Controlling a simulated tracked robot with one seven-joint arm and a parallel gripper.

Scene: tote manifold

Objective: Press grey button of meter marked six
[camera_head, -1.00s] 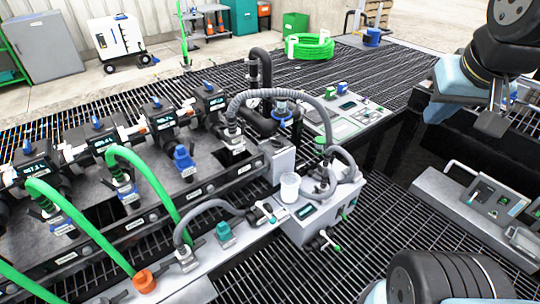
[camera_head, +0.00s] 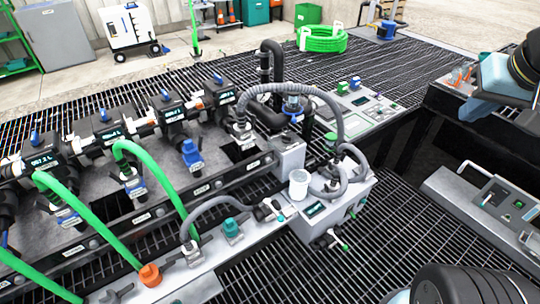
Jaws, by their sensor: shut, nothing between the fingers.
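A row of dark meters with small lit displays and blue knobs on top stands on the grey manifold at left. One meter (camera_head: 42,161) is at the far left, a second meter (camera_head: 112,135) and a third meter (camera_head: 172,112) follow, and another meter (camera_head: 224,98) is at the right end near the grey hose. Their number marks are too small to read, so I cannot tell which is marked six. No grey button can be made out. Part of my arm shows at the upper right edge; my gripper is outside the view.
Green hoses (camera_head: 160,185) arch in front of the meters, and a ribbed grey hose (camera_head: 320,98) loops at the right end. A grey box with a white cup (camera_head: 298,183) stands in front. A control panel (camera_head: 360,106) lies behind it.

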